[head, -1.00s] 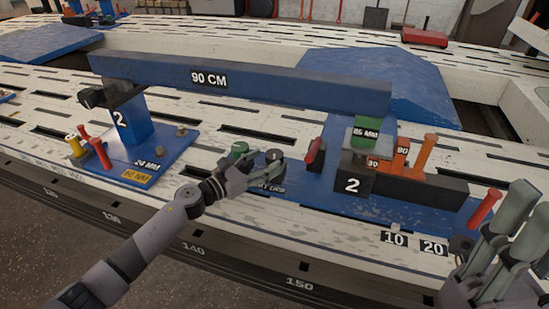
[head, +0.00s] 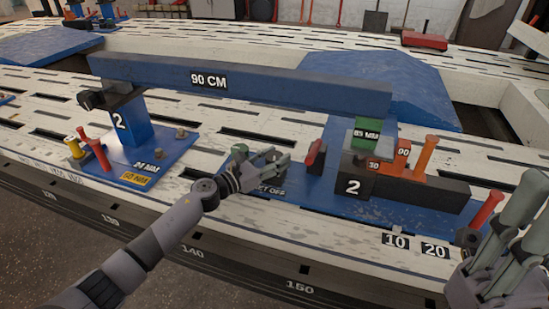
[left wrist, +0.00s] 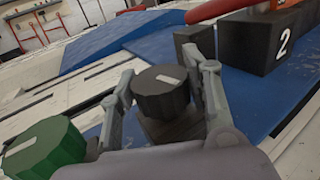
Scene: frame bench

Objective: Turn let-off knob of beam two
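The let-off knob, dark and round with a pale mark on top, stands on beam two's blue right base and fills the middle of the left wrist view (left wrist: 162,92). My left gripper (left wrist: 165,75) has one finger on each side of this knob; whether both fingers press on it is unclear. In the head view the left gripper (head: 272,160) largely covers the knob, above a partly hidden "LET OFF" label (head: 270,190). A green knob (head: 239,151) stands just left of it, outside the fingers (left wrist: 45,148). My right gripper (head: 505,250) is at the lower right, away from the knobs; its opening is unclear.
The blue 90 CM beam (head: 240,82) spans behind the left gripper between two supports marked 2. A red-and-black piece (head: 315,158) stands close to the right of the gripper. Orange pegs (head: 426,155) and a red peg (head: 487,209) stand further right.

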